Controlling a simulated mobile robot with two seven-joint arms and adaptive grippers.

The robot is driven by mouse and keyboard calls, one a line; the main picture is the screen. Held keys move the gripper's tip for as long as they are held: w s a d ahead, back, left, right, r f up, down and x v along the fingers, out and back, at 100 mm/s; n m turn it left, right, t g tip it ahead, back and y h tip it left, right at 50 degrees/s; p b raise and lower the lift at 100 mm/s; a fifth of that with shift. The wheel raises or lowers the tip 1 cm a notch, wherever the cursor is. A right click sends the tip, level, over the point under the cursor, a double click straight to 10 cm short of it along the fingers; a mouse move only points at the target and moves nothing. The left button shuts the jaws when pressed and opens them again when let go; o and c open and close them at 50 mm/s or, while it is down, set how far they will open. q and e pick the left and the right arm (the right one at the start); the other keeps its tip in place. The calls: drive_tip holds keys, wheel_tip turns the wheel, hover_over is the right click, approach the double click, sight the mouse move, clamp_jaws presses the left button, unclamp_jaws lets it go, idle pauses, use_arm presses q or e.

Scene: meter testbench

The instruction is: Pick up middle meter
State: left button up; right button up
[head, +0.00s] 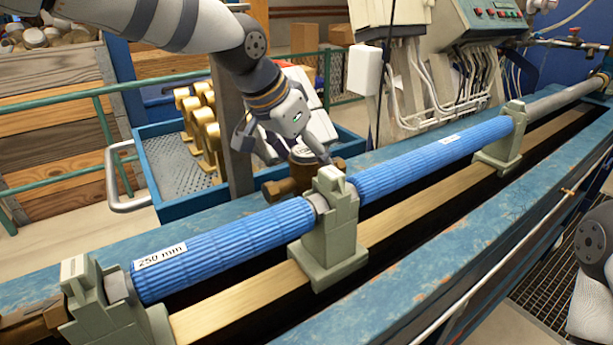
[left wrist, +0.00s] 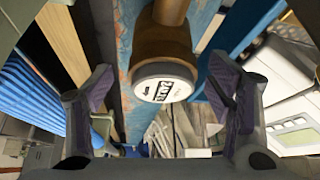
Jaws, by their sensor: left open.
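A bronze-brown meter (head: 303,172) with a pale round dial sits on the blue bench, just behind the middle grey-green clamp block (head: 335,220). My left gripper (head: 287,143) hangs right over it, its open fingers on either side of the meter's top. In the left wrist view the meter's dial (left wrist: 163,88) lies between the two purple-padded fingertips (left wrist: 160,84), with gaps on both sides. The clamp block and my gripper hide part of the meter in the head view. My right gripper is out of view; only part of my right arm shows at the right edge.
Blue ribbed pipes (head: 225,250) run along the bench between clamp blocks, close in front of the meter. A blue tray (head: 165,190) with several brass fittings (head: 205,130) stands behind, beside a dark post (head: 238,150). A control box with cables (head: 480,30) stands at the back right.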

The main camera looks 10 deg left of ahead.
use_arm(q)
drive_tip(key=x, duration=0.4)
drive_tip(key=shift+w+f, duration=0.15)
drive_tip(key=shift+w, duration=0.05)
clamp_jaws()
